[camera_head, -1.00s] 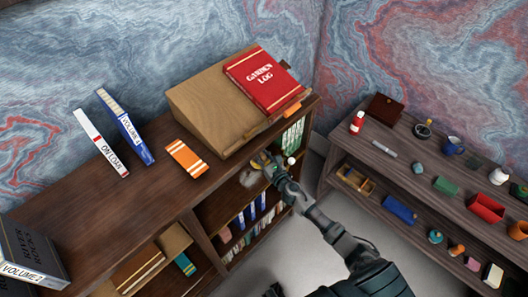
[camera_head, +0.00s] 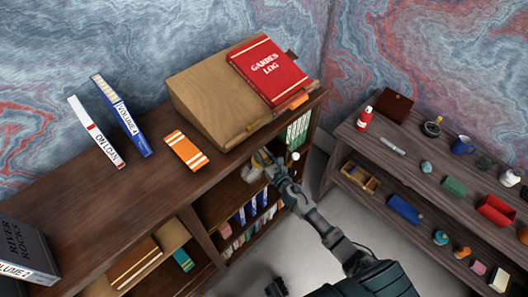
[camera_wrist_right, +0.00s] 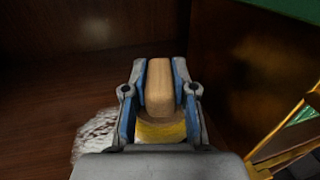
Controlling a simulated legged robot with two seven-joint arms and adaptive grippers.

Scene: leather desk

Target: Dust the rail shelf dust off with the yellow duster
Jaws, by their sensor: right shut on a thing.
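My right gripper (camera_head: 262,160) reaches into the upper compartment of the brown bookcase (camera_head: 195,205), below the sloped wooden stand. In the right wrist view it is shut on the duster's light wooden handle (camera_wrist_right: 159,88). The duster's yellow part (camera_wrist_right: 161,130) shows below the handle, between the fingers, partly hidden by the gripper. A whitish dust patch (camera_wrist_right: 96,134) lies on the dark shelf board, left of the gripper and close to it. I cannot tell whether the duster touches the dust. A dark part at the bottom edge (camera_head: 276,287) may be my left gripper; its fingers are unclear.
A sloped stand (camera_head: 205,95) with a red book (camera_head: 268,70) sits on top. Green-and-white books (camera_head: 299,130) stand close right of the gripper. An orange book (camera_head: 186,151) lies on top. A second shelf unit (camera_head: 345,130) with small objects is at right.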

